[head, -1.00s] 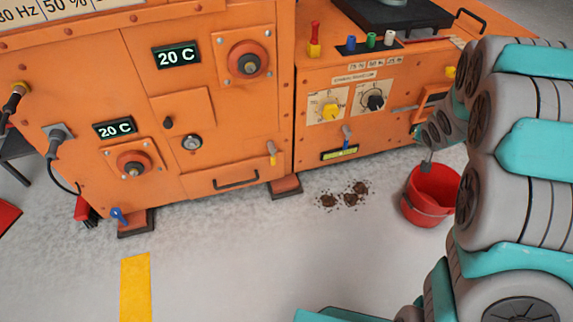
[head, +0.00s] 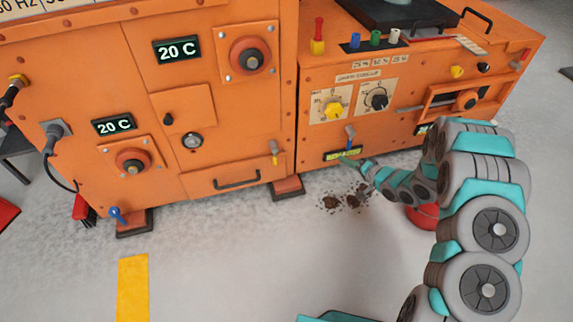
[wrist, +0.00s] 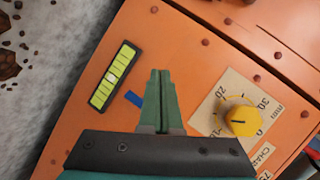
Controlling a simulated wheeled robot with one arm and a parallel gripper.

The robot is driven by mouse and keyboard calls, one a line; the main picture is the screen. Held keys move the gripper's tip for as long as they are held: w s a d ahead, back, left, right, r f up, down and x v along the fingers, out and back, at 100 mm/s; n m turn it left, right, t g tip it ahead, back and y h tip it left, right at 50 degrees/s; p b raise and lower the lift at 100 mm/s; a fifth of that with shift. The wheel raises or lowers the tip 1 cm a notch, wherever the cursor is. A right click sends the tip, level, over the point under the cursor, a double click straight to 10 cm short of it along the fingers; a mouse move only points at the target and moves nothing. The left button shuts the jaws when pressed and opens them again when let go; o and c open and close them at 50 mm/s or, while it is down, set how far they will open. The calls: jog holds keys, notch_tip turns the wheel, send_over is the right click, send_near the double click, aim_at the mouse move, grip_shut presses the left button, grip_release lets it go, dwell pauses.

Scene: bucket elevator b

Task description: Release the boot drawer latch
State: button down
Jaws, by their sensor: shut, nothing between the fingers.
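My gripper (head: 347,161) is shut and empty, low in front of the right orange cabinet. In the wrist view its closed fingers (wrist: 158,85) point at the orange panel. A small lever with a blue end (head: 350,138) is just above the fingertips in the head view; in the wrist view a blue piece (wrist: 134,98) shows just left of the fingers, the rest hidden. I cannot tell whether they touch. A drawer front with a black handle (head: 237,179) is low on the left cabinet, with a yellow-ended lever (head: 274,155) to its upper right. No label names the latch.
A yellow-green level gauge (wrist: 114,77) is left of the fingers, a yellow dial knob (wrist: 240,118) right. A red bucket (head: 423,215) stands on the floor, partly behind my arm. Dark crumbs (head: 330,203) lie on the floor.

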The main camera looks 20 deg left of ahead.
aim_at(274, 154)
jog(key=s+a+f+m+y, duration=0.2)
jog(key=s+a+y, duration=0.3)
jog(key=s+a, duration=0.2)
jog(key=shift+s+g+y+b, duration=0.15)
jog(key=shift+g+y+b, duration=0.15)
jog(key=shift+g+b, duration=0.1)
jog(key=shift+a, duration=0.2)
jog(key=s+a+x, duration=0.1)
jog(key=s+x, duration=0.1)
jog(key=x, duration=1)
jog(key=shift+a+b, duration=0.3)
jog(key=shift+a, duration=0.1)
jog(key=shift+f, duration=0.15)
